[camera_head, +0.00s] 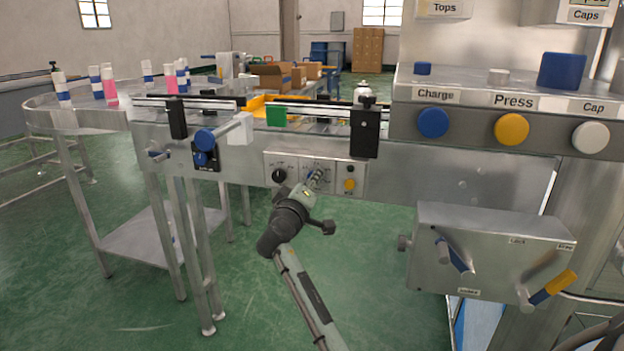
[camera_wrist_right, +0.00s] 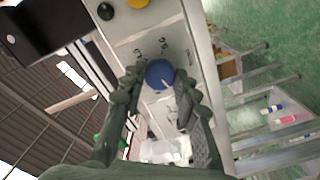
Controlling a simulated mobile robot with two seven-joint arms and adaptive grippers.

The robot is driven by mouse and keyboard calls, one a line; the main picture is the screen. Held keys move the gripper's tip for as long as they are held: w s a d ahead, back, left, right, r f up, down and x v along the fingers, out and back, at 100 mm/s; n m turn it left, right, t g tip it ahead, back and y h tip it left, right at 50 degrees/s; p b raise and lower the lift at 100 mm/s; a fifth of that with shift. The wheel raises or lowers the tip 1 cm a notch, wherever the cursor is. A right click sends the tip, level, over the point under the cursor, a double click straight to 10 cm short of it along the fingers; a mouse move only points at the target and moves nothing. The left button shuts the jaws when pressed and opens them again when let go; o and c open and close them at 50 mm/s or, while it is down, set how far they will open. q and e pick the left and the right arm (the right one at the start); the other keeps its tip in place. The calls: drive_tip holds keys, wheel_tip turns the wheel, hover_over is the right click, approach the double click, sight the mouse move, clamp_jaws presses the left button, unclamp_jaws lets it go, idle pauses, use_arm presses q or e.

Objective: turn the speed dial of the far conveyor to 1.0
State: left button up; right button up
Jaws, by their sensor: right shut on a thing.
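The conveyor's control panel (camera_head: 315,170) is on the front of the steel conveyor frame. It has a black dial (camera_head: 279,175) on the left and a middle section where my right gripper (camera_head: 315,180) is. In the right wrist view a round blue dial (camera_wrist_right: 159,73) with a pale pointer mark sits between the two fingers of my right gripper (camera_wrist_right: 160,80), which is shut on it. The marks around the blue dial are too small to read. In the head view the gripper mostly hides that dial. My left gripper is not in view.
A black button (camera_head: 350,169) and a yellow button (camera_head: 349,184) are close right of the gripper. A blue knob (camera_head: 205,140) sticks out at the left. A steel box with levers (camera_head: 490,250) stands at the right. The green floor (camera_head: 190,310) is clear below.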

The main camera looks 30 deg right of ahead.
drive_tip(key=shift+n, duration=1.3)
drive_tip(key=shift+f, duration=0.1)
drive_tip(key=o, duration=1.2)
drive_tip(key=shift+c, duration=0.2)
drive_tip(key=v, duration=1.2)
